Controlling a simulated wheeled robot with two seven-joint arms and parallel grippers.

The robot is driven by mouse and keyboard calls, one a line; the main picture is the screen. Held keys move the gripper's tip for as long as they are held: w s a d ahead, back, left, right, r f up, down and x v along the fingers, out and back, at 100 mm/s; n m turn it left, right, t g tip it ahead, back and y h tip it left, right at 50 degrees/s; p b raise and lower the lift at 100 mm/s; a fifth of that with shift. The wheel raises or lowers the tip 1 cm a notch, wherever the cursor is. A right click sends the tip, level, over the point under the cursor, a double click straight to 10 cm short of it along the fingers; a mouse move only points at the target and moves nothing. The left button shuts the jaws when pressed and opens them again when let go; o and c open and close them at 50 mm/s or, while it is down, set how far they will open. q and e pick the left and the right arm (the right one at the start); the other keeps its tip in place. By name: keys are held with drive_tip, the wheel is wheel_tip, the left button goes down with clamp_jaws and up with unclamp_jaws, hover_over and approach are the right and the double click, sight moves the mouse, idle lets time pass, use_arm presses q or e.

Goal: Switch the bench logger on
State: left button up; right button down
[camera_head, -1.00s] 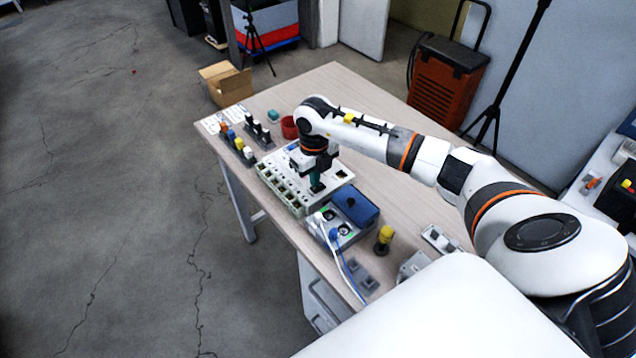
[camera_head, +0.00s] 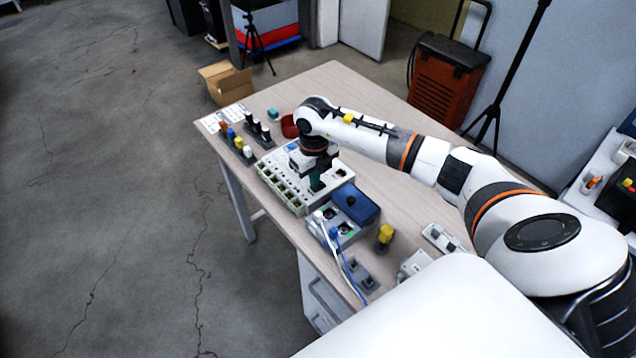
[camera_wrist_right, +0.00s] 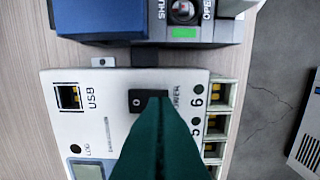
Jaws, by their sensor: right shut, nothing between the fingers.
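The bench logger (camera_head: 341,175) is a white box on the wooden bench, with a row of green terminals along its left side. The right wrist view shows its white top face (camera_wrist_right: 110,88) with a USB port (camera_wrist_right: 70,97), a LOG mark and a grey display (camera_wrist_right: 85,170). Its black power switch (camera_wrist_right: 137,102) shows a circle mark; the fingers hide part of it and of the POWER label. My right gripper (camera_head: 316,187) is shut and empty, its teal fingers (camera_wrist_right: 158,106) pointing down at the switch. Whether the fingertips touch it I cannot tell. My left gripper is out of view.
A grey unit with a blue lid (camera_head: 355,204) and cables stands close beside the logger. A yellow-topped knob (camera_head: 385,234) stands nearer. A red bowl (camera_head: 289,127) and a rack of coloured plugs (camera_head: 238,146) lie beyond. The bench's far right is clear.

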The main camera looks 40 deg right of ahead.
drive_tip(key=shift+f+b, duration=0.45)
drive_tip(key=shift+f, duration=0.15)
drive_tip(key=shift+r, duration=0.2)
drive_tip(key=shift+r+p, duration=2.45)
drive_tip(key=shift+r, duration=0.95)
drive_tip(key=shift+f, duration=0.1)
